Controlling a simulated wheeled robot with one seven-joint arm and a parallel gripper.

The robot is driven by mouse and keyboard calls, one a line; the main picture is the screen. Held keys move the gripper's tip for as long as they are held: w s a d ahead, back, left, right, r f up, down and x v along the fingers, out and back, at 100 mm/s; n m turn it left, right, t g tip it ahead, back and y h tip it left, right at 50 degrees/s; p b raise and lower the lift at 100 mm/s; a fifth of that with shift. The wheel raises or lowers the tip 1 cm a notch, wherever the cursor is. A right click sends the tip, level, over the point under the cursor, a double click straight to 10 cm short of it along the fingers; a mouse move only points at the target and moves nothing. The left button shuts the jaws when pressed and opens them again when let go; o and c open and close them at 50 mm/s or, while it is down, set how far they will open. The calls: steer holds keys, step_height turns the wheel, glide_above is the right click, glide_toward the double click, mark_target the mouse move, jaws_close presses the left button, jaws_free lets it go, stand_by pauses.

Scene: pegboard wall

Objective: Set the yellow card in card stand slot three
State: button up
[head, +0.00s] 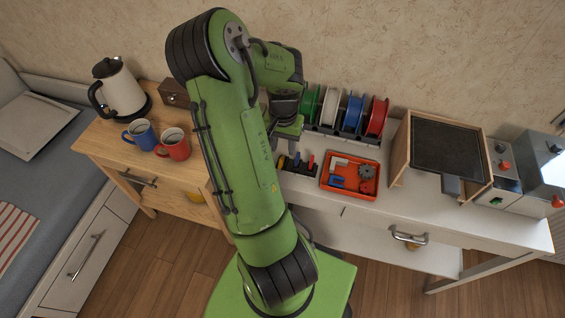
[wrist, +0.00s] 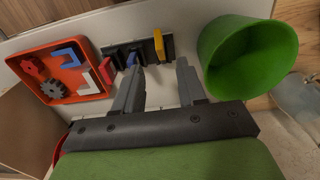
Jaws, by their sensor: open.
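The yellow card (wrist: 158,45) stands upright at the right end of the dark card stand (wrist: 145,47) in the wrist view. In the head view the yellow card (head: 282,161) is at the left end of the card stand (head: 301,172). In the head view my gripper (head: 288,130) is over the bench just behind the stand, partly hidden by my arm. Slot numbers are not readable.
An orange tray (head: 348,188) with a gear and small parts lies right of the stand. A green cup (wrist: 248,57) is close to my right finger in the wrist view. Several coloured spools (head: 345,112) stand behind. Mugs (head: 172,145) are at left.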

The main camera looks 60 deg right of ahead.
mark_target(283, 157)
steer(key=f, duration=0.3)
steer(key=f+b, duration=0.1)
steer(key=f, duration=0.2)
steer(key=shift+w+d, duration=0.15)
steer(key=shift+d, duration=0.05)
steer(key=shift+r, duration=0.15)
jaws_close()
